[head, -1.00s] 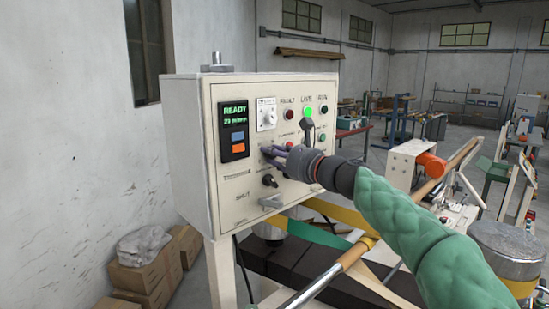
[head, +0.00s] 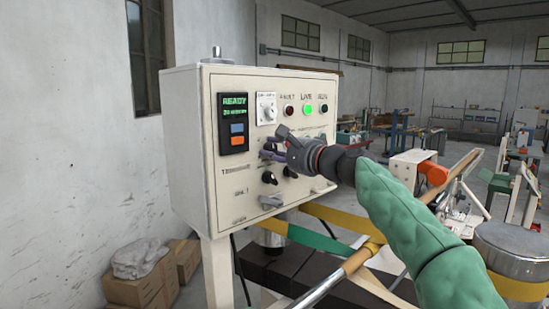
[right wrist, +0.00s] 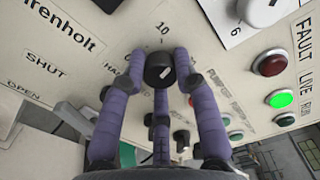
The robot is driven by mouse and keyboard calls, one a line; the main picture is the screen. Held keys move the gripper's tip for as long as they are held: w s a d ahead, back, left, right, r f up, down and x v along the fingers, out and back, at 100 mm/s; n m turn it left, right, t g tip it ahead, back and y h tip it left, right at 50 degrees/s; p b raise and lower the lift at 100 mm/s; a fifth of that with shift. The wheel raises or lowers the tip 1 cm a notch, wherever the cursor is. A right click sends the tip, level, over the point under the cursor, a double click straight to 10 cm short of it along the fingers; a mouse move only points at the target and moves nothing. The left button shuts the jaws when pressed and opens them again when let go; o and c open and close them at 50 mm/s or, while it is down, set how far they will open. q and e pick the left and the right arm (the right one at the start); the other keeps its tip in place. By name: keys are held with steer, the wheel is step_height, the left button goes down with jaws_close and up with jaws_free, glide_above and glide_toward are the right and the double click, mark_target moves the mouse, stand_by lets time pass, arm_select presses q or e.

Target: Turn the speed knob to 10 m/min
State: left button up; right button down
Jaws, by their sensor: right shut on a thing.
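The black speed knob (right wrist: 158,70) with a short white mark sits on the cream panel (right wrist: 60,90), just under a printed 10 in the right wrist view. The purple fingers of my right gripper (right wrist: 163,78) are closed around it, with fingertips at its sides. In the head view my right gripper (head: 272,148) reaches the panel from the right and mostly hides the knob. The display (head: 233,122) reads READY in green; the line below is too blurred to read. My left gripper is not in view.
A white dial (head: 266,108) sits above the gripper. To its right are a red FAULT lamp (head: 290,110), a lit green LIVE lamp (head: 308,109) and a dark RUN lamp. Another black knob (head: 269,178) and a grey part (head: 270,202) stick out below.

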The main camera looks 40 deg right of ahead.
steer(key=n+b, duration=0.1)
steer(key=n, duration=0.2)
steer(key=shift+w+f+b, duration=0.1)
steer(key=shift+f+b, duration=0.15)
steer(key=shift+b, duration=0.1)
steer(key=shift+r+n+b, duration=0.15)
steer(key=shift+n+b, duration=0.35)
steer(key=shift+n, duration=0.7)
steer(key=shift+r, duration=0.1)
steer(key=c, duration=0.9)
jaws_free()
steer(key=shift+d, duration=0.1)
steer(key=shift+c, duration=0.2)
steer(key=s, duration=1.2)
steer(key=shift+d, duration=0.45)
